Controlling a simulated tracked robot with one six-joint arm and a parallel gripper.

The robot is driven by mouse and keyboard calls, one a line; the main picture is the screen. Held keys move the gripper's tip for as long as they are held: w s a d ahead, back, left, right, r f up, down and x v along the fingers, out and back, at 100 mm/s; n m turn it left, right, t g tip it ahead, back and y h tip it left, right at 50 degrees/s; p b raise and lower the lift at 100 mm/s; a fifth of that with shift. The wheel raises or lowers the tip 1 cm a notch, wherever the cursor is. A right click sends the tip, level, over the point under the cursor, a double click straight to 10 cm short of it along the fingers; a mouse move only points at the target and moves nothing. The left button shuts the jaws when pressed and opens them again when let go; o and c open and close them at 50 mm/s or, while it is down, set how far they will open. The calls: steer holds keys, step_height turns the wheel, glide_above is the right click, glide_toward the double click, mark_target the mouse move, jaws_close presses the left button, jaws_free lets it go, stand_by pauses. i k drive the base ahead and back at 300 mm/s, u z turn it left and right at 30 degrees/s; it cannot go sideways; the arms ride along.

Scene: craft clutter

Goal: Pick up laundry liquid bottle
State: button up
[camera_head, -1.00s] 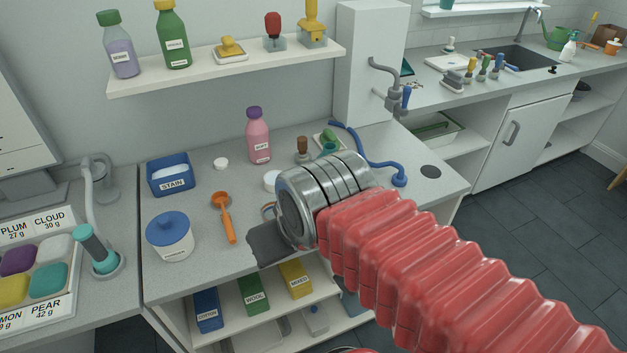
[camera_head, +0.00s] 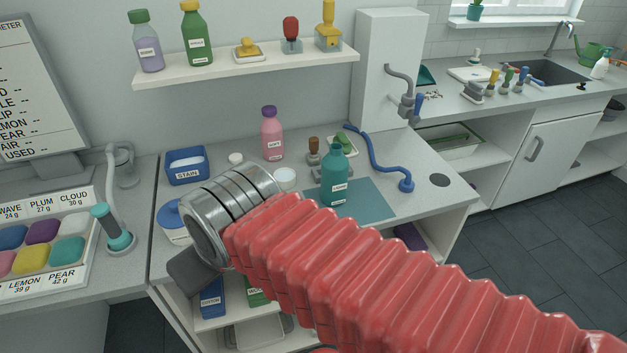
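A teal bottle (camera_head: 334,177) with a darker teal cap stands upright on a teal mat (camera_head: 366,196) on the counter; its label is too small to read. A pink bottle (camera_head: 271,137) with a purple cap, labelled SOFT, stands behind it to the left. Which of the bottles is the laundry liquid I cannot read for certain. My gripper (camera_head: 192,268) shows as a dark grey part beyond the metal wrist, at the counter's front edge, left of and apart from the teal bottle. Its fingers are mostly hidden, so its opening cannot be seen.
A blue STAIN box (camera_head: 186,166), a white tub with blue lid (camera_head: 172,222), stampers (camera_head: 315,150) and a blue hose (camera_head: 378,160) are on the counter. A wall shelf (camera_head: 245,68) holds a lilac bottle (camera_head: 149,45) and a green bottle (camera_head: 196,38). The counter's right end is fairly clear.

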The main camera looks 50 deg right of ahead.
mark_target(334, 163)
steer(key=u, duration=1.9)
steer(key=k, duration=0.6)
steer(key=z, duration=0.35)
